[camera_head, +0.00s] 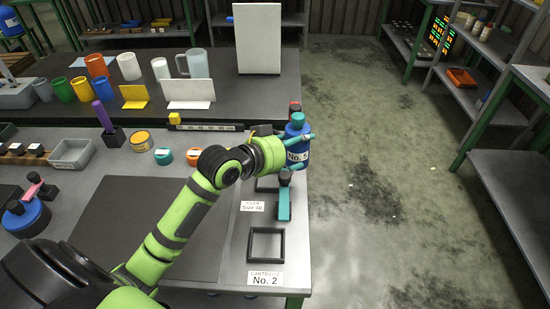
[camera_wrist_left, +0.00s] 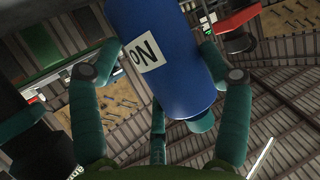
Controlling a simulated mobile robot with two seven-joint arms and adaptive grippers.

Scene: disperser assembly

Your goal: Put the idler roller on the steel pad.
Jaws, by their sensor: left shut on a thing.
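My left gripper (camera_head: 299,138) is shut on a blue cylinder (camera_head: 297,156) with a white "No. 5" label, at the right end of the bench. In the left wrist view the teal fingers (camera_wrist_left: 160,85) close on both sides of this blue cylinder (camera_wrist_left: 175,60). A teal piece with a dark knob (camera_head: 284,205) is just below it, over the pale steel strip (camera_head: 300,240). A card reading roughly "Idler Size 40" (camera_head: 252,206) lies beside it. I cannot tell for sure which piece is the idler roller. My right gripper is not in view.
A black square frame (camera_head: 266,230) and a "Cartridge No. 2" card (camera_head: 266,279) lie at the near end of the strip. A dark mat (camera_head: 165,225) lies left. Cups and a white panel (camera_head: 257,38) stand behind. A blue-based tool (camera_head: 28,218) is far left. Right of the bench is open floor.

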